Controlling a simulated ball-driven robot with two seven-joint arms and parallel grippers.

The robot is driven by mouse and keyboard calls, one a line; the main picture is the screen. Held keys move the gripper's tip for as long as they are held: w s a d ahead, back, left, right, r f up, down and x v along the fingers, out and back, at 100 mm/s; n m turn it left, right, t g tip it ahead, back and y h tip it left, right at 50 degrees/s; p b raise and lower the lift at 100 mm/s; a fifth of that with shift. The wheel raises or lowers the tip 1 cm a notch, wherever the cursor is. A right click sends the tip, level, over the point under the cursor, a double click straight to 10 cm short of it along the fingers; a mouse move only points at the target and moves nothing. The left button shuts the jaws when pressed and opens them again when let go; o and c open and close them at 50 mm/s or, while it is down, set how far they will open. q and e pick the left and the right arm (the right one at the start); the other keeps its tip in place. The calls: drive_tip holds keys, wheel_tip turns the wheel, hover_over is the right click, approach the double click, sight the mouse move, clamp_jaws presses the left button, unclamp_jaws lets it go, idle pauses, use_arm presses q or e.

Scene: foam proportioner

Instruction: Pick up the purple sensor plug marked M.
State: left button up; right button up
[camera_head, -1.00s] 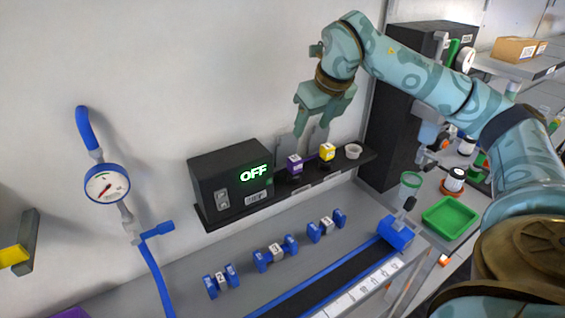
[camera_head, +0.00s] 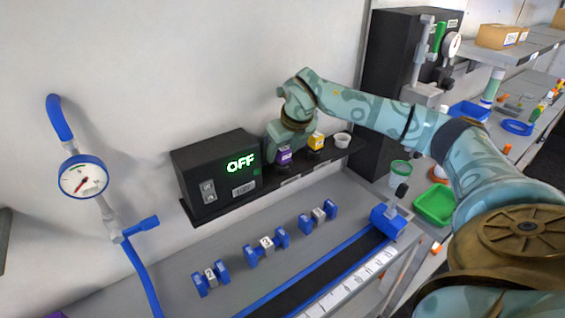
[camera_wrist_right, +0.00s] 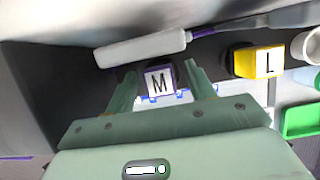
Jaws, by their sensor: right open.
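The purple sensor plug marked M (camera_head: 284,155) stands on the black shelf beside the OFF box. In the right wrist view the plug (camera_wrist_right: 159,82) shows its white M label between the two fingers. My right gripper (camera_head: 281,150) is open, with its fingers to either side of the plug; I cannot tell whether they touch it. In the right wrist view the fingertips (camera_wrist_right: 158,78) show at the plug's left and right. My left gripper is not in view.
A yellow plug marked L (camera_head: 316,141) stands close to the right, then a white cup (camera_head: 342,140). The black OFF box (camera_head: 215,173) is close on the left, the wall behind. Blue numbered clamps (camera_head: 266,243) sit on the grey bench below.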

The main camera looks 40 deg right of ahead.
drive_tip(key=shift+w+f, duration=0.15)
drive_tip(key=shift+f, duration=0.2)
drive_tip(key=shift+r, duration=0.1)
drive_tip(key=c, duration=1)
drive_tip(key=shift+c, duration=0.3)
